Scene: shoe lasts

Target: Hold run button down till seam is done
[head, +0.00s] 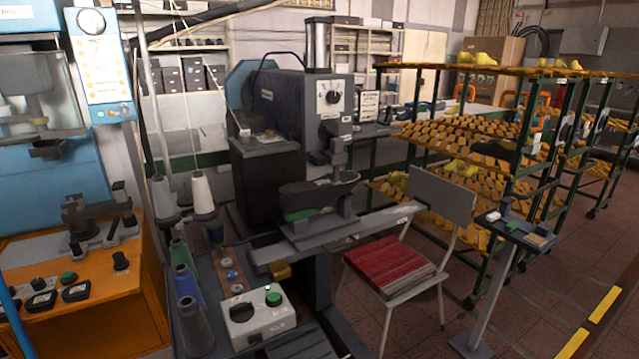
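A light grey control box (258,318) stands at the front centre, with a black knob on its left. A green button (274,299) is on its right side with a small green light just above it; I cannot read the labels. Behind it is a grey machine (330,110) with a dial on its head. A dark shoe-shaped piece (318,196) sits under the machine's head, above a grey work plate. I cannot make out a seam on it. Neither of my grippers is in view.
Thread cones (203,192) stand left of the control box. An orange bench (100,290) with more buttons is at far left. A chair with a red seat (390,270) and a small stand (515,230) are on the right. Racks of yellow lasts (460,135) stand behind.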

